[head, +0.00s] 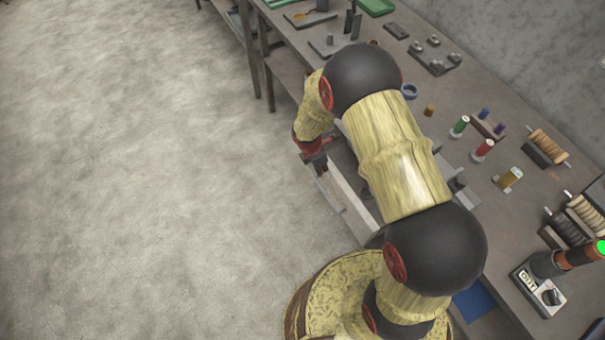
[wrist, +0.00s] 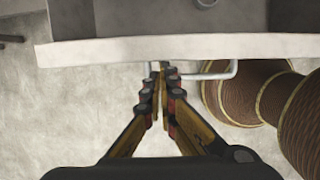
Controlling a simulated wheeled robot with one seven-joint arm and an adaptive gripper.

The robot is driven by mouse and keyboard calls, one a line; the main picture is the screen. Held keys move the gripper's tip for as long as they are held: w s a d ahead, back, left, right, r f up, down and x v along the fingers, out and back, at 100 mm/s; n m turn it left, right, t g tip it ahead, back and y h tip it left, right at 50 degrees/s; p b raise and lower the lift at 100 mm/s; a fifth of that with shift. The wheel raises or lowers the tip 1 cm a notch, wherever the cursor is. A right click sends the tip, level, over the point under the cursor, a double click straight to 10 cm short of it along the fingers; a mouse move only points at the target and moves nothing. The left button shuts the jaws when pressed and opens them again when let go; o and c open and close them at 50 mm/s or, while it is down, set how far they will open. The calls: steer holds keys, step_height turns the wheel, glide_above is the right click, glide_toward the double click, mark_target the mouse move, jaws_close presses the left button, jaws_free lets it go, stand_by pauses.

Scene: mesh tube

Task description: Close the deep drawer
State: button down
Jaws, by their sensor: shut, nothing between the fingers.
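The drawer (head: 352,199) stands out from the front of the workbench, its pale front panel partly hidden behind my arm. In the wrist view the top edge of its front (wrist: 110,50) runs across the picture, with part of the grey interior above it. A thin metal bar handle (wrist: 234,70) sticks out from the front. My gripper (wrist: 161,72) is shut and empty, its fingertips at the handle, close to the drawer front. I cannot tell whether they touch it. In the head view my gripper (head: 318,165) is at the drawer's outer side, partly hidden.
The workbench (head: 440,115) runs along the right, with thread spools (head: 483,150), coiled rolls (head: 546,147) and a switch box (head: 538,290) on top. A blue item (head: 474,302) lies below the bench edge. The concrete floor (head: 140,170) at left is clear.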

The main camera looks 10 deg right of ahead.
mark_target(331, 165)
steer(key=w+d+p, duration=0.2)
steer(key=d, duration=0.6)
steer(key=shift+w+d, duration=0.2)
steer(key=shift+w, duration=0.05)
steer(key=a, duration=0.2)
steer(key=s+a, duration=0.1)
steer(key=a, duration=0.1)
steer(key=shift+a, duration=0.15)
steer(key=w+p+v, duration=0.1)
steer(key=p+v, duration=0.2)
steer(key=v, duration=0.7)
steer(key=shift+h, duration=0.8)
steer(key=f+b, duration=0.3)
steer(key=b, duration=0.1)
steer(key=w+f+b, duration=0.1)
steer(key=f+b, duration=0.2)
steer(key=f, duration=0.1)
steer(key=d+f+b, duration=0.1)
steer(key=f+b, duration=0.2)
steer(key=b, duration=0.1)
steer(key=shift+w+f+b, duration=0.25)
steer(key=shift+f+b, duration=0.1)
steer(key=shift+w+d+b, duration=0.2)
steer(key=shift+d, duration=0.45)
steer(key=shift+w+d+b, duration=0.2)
steer(key=shift+d, duration=0.5)
steer(key=shift+w+d+b, duration=0.2)
steer(key=shift+d, duration=0.45)
